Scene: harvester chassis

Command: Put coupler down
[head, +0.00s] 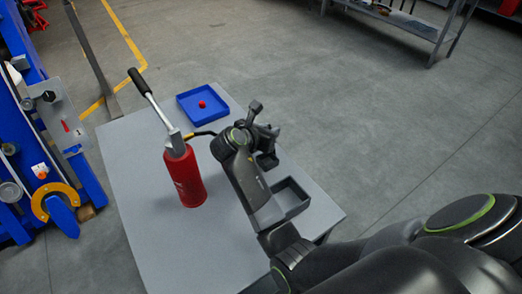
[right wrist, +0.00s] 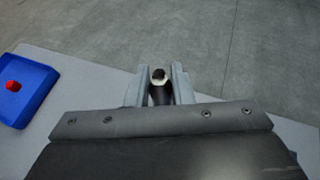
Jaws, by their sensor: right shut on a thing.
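My right gripper (head: 266,143) is above the grey table, to the right of the red hand pump (head: 187,178). In the right wrist view its fingers (right wrist: 160,88) are shut on the coupler (right wrist: 159,78), a dark piece with a light ring and a dark tip. In the head view the coupler is hidden or too small to make out. A dark hose with a yellowish fitting (head: 187,136) runs from the pump's top and passes behind my right arm. My left gripper is not in view.
A blue tray (head: 184,112) with a small red piece (head: 202,104) stands at the table's far end. A dark grey open box (head: 302,207) stands near the right edge. Bare table (head: 140,190) lies left of the pump. Blue machinery (head: 80,180) stands at the left.

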